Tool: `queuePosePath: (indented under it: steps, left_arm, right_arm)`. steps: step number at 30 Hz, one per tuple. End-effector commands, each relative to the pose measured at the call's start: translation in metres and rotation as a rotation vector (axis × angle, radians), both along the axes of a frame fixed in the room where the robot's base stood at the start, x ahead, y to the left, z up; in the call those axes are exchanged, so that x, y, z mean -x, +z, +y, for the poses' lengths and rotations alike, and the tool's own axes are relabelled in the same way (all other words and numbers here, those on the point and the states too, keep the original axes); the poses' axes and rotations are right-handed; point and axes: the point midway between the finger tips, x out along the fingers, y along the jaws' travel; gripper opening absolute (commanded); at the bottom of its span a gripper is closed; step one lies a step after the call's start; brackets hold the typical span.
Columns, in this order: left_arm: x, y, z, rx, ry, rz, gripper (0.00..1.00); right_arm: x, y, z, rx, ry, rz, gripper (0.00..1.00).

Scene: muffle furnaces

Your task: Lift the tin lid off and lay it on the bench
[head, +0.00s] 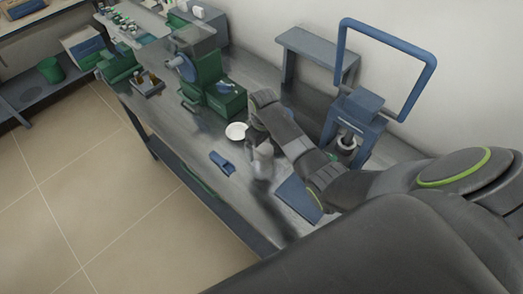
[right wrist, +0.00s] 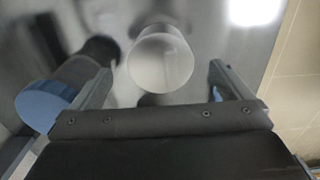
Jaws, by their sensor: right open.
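A pale grey, round-topped cylinder (right wrist: 160,62), which looks like the tin with its lid, stands in the right wrist view. It lies beyond and between my right gripper's two fingers (right wrist: 160,82). The fingers are apart, with clear space on both sides of the cylinder, and do not touch it. In the head view the right gripper (head: 258,143) points down over the bench (head: 205,135), above a blurred light grey cylinder (head: 262,166). The seam between lid and tin cannot be made out. My left gripper is not in view.
A green machine (head: 208,85) stands behind, and a blue press with a tall handle (head: 352,120) stands to the right. A blue disc-topped object (right wrist: 45,102) is left of the fingers in the wrist view.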

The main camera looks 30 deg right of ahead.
Motion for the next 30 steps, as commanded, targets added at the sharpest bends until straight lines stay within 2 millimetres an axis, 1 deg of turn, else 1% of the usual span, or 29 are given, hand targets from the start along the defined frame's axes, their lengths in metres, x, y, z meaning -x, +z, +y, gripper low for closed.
queuePosePath:
  steps: [1,3,6,9,15,16,26,27,30]
  left_arm:
    - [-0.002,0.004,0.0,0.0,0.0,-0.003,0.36]
    - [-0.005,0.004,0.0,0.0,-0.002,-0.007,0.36]
    - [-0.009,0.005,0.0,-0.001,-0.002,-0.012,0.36]
    - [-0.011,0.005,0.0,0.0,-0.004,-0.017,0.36]
    - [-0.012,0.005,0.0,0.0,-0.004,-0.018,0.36]
    - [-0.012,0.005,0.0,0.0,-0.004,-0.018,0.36]
    - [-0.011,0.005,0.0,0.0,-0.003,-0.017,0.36]
    - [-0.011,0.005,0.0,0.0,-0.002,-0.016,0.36]
    - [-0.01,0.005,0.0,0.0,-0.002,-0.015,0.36]
  right_arm:
    - [0.0,-0.004,0.001,-0.001,0.001,0.003,0.99]
    - [0.0,-0.014,0.001,-0.001,0.001,0.003,0.99]
    - [0.0,-0.022,0.001,-0.001,0.001,0.001,0.99]
    - [0.0,-0.025,0.001,-0.001,0.001,-0.001,0.99]
    - [0.0,-0.026,0.001,0.0,0.001,-0.001,0.99]
    - [0.0,-0.026,0.001,0.0,0.001,-0.001,0.97]
    - [0.0,-0.025,0.001,0.0,0.001,-0.001,0.54]
    - [0.0,-0.025,0.001,0.0,0.001,-0.001,0.52]
    - [0.0,-0.025,0.001,0.0,0.001,-0.001,0.51]
